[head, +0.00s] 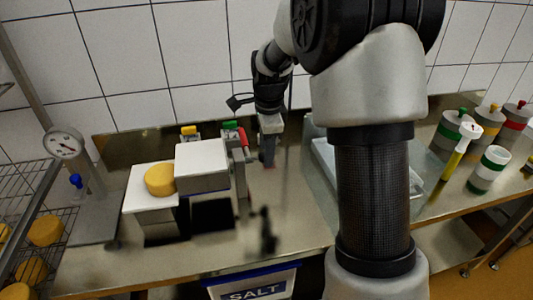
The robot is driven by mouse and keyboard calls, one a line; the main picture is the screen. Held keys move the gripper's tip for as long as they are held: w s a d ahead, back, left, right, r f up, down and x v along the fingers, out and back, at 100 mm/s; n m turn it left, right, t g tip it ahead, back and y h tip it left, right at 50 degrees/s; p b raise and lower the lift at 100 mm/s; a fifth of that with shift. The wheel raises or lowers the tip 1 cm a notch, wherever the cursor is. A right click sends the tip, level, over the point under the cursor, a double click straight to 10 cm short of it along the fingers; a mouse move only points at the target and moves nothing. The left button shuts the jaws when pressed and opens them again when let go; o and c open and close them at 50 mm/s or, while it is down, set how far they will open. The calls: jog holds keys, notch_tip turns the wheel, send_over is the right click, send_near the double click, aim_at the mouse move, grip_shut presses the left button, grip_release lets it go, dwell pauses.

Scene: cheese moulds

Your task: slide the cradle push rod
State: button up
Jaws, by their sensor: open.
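A white-topped block (203,167) stands on the steel bench, and a lower white board (137,194) adjoins it on the left with a yellow cheese (160,180) on it. A grey upright plate (240,178) stands at the block's right side, with a red piece (243,137) near its top. I cannot tell which part is the cradle push rod. My gripper (268,163) points down just right of the red piece and the plate, apparently apart from them. It is open, and nothing shows between its fingers.
Green (230,125) and yellow (189,130) pieces stand behind the block. A dial gauge (63,146) and a wire rack with cheeses (45,231) are at left. A clear tray (325,157) and several banded containers (488,169) are at right. A SALT bin (252,285) is in front.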

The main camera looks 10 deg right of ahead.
jog(key=shift+w+f, duration=0.1)
jog(key=shift+f, duration=0.55)
grip_shut()
jog(key=d+p, duration=0.1)
jog(key=d, duration=1.1)
jog(key=shift+d, duration=0.15)
grip_release()
jog(key=shift+d, duration=0.1)
